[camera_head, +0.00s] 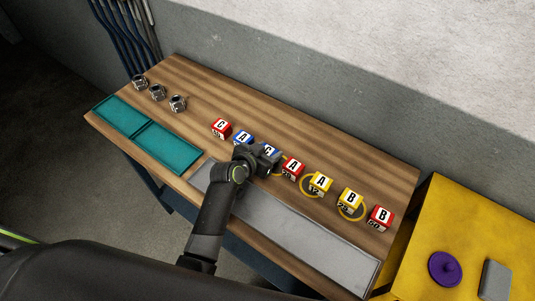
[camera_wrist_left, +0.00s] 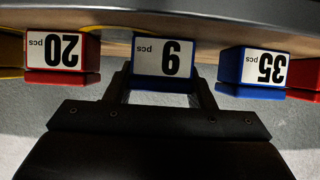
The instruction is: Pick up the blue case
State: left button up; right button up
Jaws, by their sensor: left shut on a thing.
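The blue case marked C (camera_head: 270,150) stands in the row on the wooden bench, partly hidden by my left gripper (camera_head: 262,157). In the left wrist view this blue case (camera_wrist_left: 164,58) sits between the two fingers of my left gripper (camera_wrist_left: 163,92), which is shut on it. A second blue case, marked A (camera_head: 242,137), stands just left of it in the head view, and it shows at the right in the left wrist view (camera_wrist_left: 252,69). I cannot tell whether the held case touches the bench. My right gripper is not in view.
A red case marked A (camera_head: 292,167) is close on the right, another red case marked C (camera_head: 221,127) further left. Yellow cases (camera_head: 319,184) and yellow rings stand right. Teal trays (camera_head: 167,148), metal parts (camera_head: 157,92) and a grey strip (camera_head: 310,240) share the bench.

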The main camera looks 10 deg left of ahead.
pick_arm(q)
jog(key=shift+c, duration=0.7)
